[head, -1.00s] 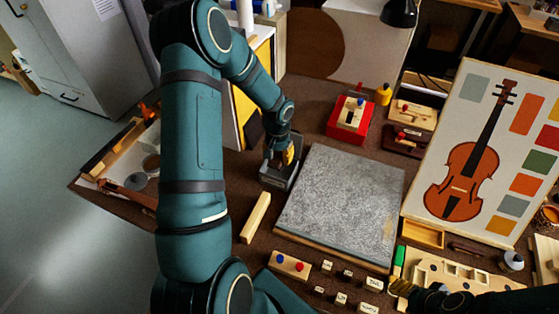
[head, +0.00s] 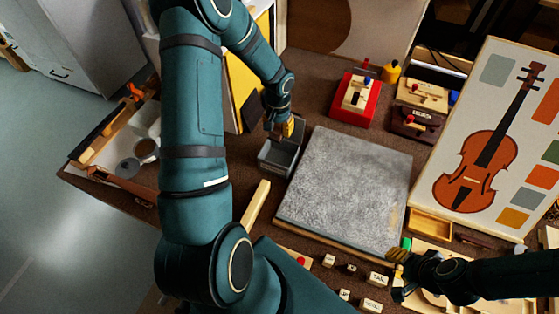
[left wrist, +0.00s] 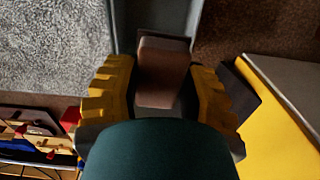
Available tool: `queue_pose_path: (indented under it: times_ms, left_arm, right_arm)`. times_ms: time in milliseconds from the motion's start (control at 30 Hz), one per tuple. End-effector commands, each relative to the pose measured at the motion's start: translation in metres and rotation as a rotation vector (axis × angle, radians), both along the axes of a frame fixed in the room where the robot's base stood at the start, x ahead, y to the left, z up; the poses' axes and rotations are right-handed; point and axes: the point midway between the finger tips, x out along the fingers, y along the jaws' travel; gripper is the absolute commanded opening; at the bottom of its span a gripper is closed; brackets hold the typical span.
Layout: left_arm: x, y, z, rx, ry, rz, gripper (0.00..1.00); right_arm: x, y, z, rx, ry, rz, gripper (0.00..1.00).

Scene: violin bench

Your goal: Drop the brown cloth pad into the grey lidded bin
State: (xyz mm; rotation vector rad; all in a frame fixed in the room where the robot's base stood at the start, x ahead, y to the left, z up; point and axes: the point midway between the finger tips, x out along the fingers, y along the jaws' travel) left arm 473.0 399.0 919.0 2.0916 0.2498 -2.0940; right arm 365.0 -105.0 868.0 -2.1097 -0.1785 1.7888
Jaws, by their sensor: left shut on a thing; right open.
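The brown cloth pad (left wrist: 162,72) shows in the left wrist view between the yellow fingers of my left gripper (left wrist: 160,95), which is shut on it. In the head view my left gripper (head: 287,130) is over the far side of the grey bin (head: 276,160). The bin's top is open and its inside shows dark. Its walls also show beyond the pad in the left wrist view (left wrist: 192,14). I cannot tell how high the pad is above the rim. My right gripper (head: 398,258) is open near the slab's lower right corner.
A grey stone slab (head: 350,190) lies right of the bin. A wooden bar (head: 256,205) lies in front of it. A yellow panel (head: 255,85) stands behind. A red box (head: 355,100) and violin board (head: 490,140) are further right.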

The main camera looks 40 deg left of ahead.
Motion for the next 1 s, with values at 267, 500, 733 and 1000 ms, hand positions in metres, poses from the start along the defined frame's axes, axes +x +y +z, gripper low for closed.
queue_pose_path:
  times_ms: [267, 500, 733, 1000]
  left_arm:
    - [0.0, 0.0, -0.029, 0.0, -0.001, 0.0, 0.09]
    - [0.0, 0.0, -0.029, 0.0, -0.001, 0.0, 0.09]
    - [0.0, 0.0, -0.029, 0.0, -0.001, 0.0, 0.74]
    - [0.0, 0.001, -0.027, 0.001, -0.002, 0.0, 0.74]
  right_arm:
    - [0.0, 0.001, -0.022, -0.004, 0.002, 0.0, 0.47]
    - [0.0, 0.001, -0.021, -0.004, 0.001, -0.001, 0.47]
    - [0.0, 0.001, -0.021, -0.004, 0.001, -0.001, 0.47]
    - [0.0, 0.001, -0.021, -0.004, 0.0, 0.0, 0.47]
